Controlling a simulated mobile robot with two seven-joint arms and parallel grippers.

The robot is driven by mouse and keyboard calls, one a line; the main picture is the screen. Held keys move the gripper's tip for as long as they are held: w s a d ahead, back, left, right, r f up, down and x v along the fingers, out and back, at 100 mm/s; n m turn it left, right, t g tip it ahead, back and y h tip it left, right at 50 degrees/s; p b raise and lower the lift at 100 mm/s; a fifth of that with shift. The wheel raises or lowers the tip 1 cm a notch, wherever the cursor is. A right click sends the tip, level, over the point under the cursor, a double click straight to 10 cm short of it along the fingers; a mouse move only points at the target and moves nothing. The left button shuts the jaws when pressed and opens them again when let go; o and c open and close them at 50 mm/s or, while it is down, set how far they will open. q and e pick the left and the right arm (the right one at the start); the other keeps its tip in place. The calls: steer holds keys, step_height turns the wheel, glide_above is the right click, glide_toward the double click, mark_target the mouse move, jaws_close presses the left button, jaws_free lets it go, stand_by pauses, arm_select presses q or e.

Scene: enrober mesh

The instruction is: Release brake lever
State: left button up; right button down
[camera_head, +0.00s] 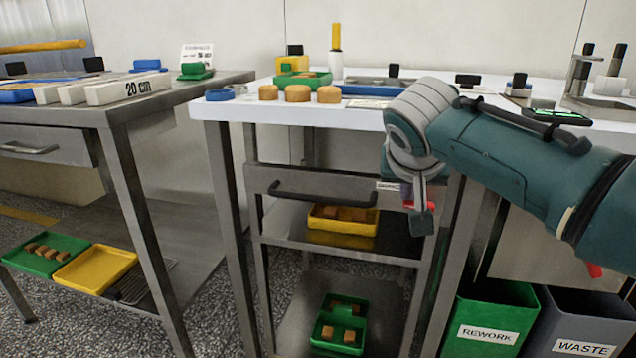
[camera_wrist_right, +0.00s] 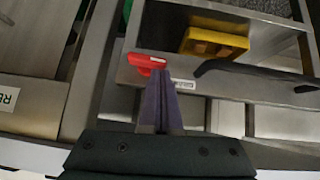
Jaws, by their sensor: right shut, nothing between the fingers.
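The red brake lever (camera_wrist_right: 146,62) is on the front of the wheeled drawer unit, beside a small white label. In the head view only a bit of red (camera_head: 409,204) shows, mostly hidden behind my right gripper (camera_head: 422,218). My right gripper points down in front of the unit. In the right wrist view its purple fingers (camera_wrist_right: 158,85) are shut together with nothing between them, and their tips overlap the lever's lower edge. I cannot tell whether they touch it. My left gripper is not in view.
A yellow tray (camera_head: 343,226) is on the shelf below. The white worktop (camera_head: 225,108) is above. Green rework (camera_head: 489,335) and grey waste bins (camera_head: 580,349) stand at lower right.

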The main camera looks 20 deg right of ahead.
steer(key=h+b, duration=0.1)
steer(key=n+g+h+b, duration=0.1)
steer(key=h+b, duration=0.1)
steer(key=shift+w+a+f+n+g, duration=0.25)
steer(key=shift+w+f+n+g, duration=0.1)
steer(key=shift+f+n+g, duration=0.05)
steer(key=shift+s+d+f+p, duration=0.2)
steer(key=shift+s+d+p, duration=0.25)
steer(key=shift+p, duration=0.3)
steer(key=shift+d, duration=0.1)
